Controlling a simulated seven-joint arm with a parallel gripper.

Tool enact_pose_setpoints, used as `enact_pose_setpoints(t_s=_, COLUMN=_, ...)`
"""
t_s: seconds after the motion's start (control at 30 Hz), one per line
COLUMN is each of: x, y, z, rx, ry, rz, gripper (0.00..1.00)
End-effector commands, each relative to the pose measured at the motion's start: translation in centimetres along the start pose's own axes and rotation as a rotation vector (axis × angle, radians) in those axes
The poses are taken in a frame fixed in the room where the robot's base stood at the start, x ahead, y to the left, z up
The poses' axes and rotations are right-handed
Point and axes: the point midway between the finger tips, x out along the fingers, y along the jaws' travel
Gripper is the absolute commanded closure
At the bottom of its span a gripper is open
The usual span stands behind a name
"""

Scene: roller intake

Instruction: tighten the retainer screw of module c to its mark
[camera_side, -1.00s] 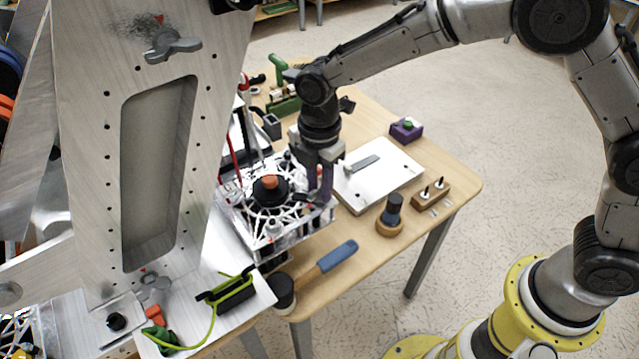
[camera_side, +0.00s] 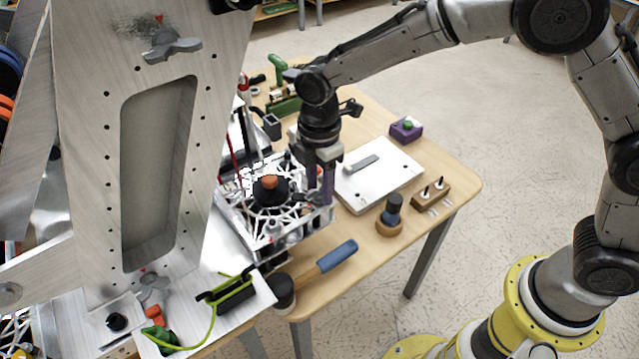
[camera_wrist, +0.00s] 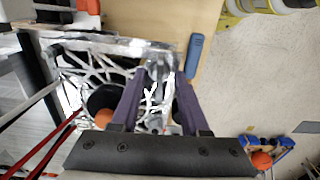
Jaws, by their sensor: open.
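A white lattice module (camera_side: 245,222) with a black round hub and an orange knob (camera_side: 269,182) sits at the table's left edge. I see no letter on it, so I cannot tell whether it is module c. My gripper (camera_side: 320,188) points down at its right side, with purple fingers apart. In the wrist view my gripper (camera_wrist: 157,78) straddles a small grey metal piece (camera_wrist: 156,68) at the module's corner. It may be a retainer screw; its mark is not readable, and I cannot tell whether the fingers touch it.
A large metal panel (camera_side: 85,150) with wing screws, the upper (camera_side: 173,43) and the lower (camera_side: 154,287), stands close on the left. A blue-handled mallet (camera_side: 336,256), a white plate (camera_side: 385,180) and a wooden block with pins (camera_side: 430,195) lie to the right.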

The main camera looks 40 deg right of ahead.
Motion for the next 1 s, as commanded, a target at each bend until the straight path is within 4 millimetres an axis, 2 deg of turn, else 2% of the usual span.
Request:
enact_pose_setpoints(t_s=0.6, x=-6.3, y=0.1, z=0.0, rx=-0.001, ry=0.002, rz=0.004, gripper=0.55)
enact_pose_setpoints(t_s=1.0, x=-7.0, y=0.0, z=0.0, rx=0.0, ry=0.001, rz=0.001, gripper=0.55)
